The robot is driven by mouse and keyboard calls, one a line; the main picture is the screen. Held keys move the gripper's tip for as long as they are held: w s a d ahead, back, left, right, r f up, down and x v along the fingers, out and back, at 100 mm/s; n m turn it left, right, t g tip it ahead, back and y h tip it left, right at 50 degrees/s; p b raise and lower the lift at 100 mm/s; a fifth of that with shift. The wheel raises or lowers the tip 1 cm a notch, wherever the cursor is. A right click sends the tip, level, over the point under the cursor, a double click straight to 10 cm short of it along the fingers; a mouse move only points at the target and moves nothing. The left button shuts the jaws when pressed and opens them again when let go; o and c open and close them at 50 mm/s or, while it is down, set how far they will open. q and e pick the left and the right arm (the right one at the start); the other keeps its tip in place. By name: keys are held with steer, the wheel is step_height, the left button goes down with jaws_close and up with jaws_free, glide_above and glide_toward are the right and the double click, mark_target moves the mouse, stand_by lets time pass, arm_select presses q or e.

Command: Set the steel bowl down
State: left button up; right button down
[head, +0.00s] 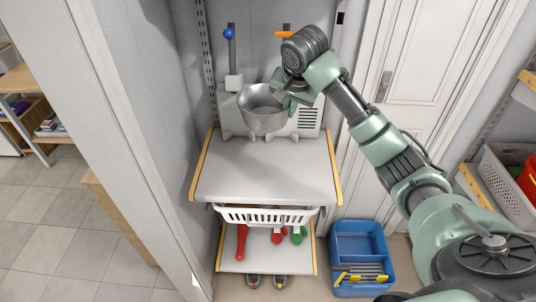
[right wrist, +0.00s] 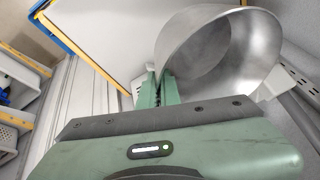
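The steel bowl (head: 262,118) is a wide metal bowl over the back of the grey worktop (head: 255,170), in front of a grey machine. It also shows in the right wrist view (right wrist: 210,50), tilted in that picture. My right gripper (head: 290,101) comes in from the right and is at the bowl's right rim. In the right wrist view its two green fingers (right wrist: 158,90) are close together with the rim between them. I cannot tell whether the bowl's bottom touches the worktop. My left gripper is not in view.
The grey machine (head: 308,122) stands against the back wall, with a blue-knobbed lever (head: 230,50) on the left. The front of the worktop is clear. Below are a white basket (head: 265,216) and a shelf with red and green items. A blue crate (head: 358,250) stands right.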

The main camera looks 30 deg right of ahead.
steer(key=shift+w+d+f+p, duration=0.15)
steer(key=shift+f+p, duration=0.8)
steer(key=shift+f, duration=4)
steer(key=shift+w+d+f+p, duration=0.1)
steer(key=shift+f+p, duration=0.8)
steer(key=shift+f, duration=4)
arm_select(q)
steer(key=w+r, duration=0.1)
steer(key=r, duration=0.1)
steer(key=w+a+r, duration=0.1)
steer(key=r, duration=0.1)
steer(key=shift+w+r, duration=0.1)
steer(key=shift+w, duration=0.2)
arm_select(e)
steer(key=shift+s, duration=0.1)
steer(key=c, duration=1.7)
jaws_free()
